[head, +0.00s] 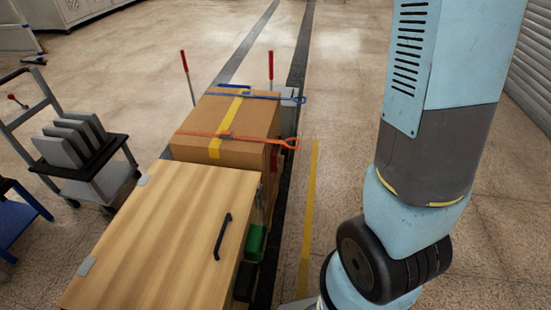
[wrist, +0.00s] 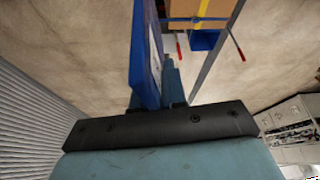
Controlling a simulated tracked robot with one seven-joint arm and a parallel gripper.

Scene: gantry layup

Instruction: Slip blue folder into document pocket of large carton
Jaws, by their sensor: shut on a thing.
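The blue folder (wrist: 143,50) stands on edge in the wrist view, tilted slightly, left of centre. My gripper (wrist: 167,85) is shut on it near its lower end; the fingers are partly hidden by the folder. The large carton (head: 205,116) is brown with yellow tape, an orange strap and a blue strap, and stands behind a wooden crate in the head view. Part of it shows at the top of the wrist view (wrist: 182,12), apart from the folder. I cannot make out its document pocket. My gripper and the folder are not visible in the head view.
The wooden crate (head: 165,215) with a dark handle (head: 222,237) stands in front of the carton. Red-tipped posts (head: 270,65) rise beside the carton. A cart with grey slabs (head: 75,140) stands at left.

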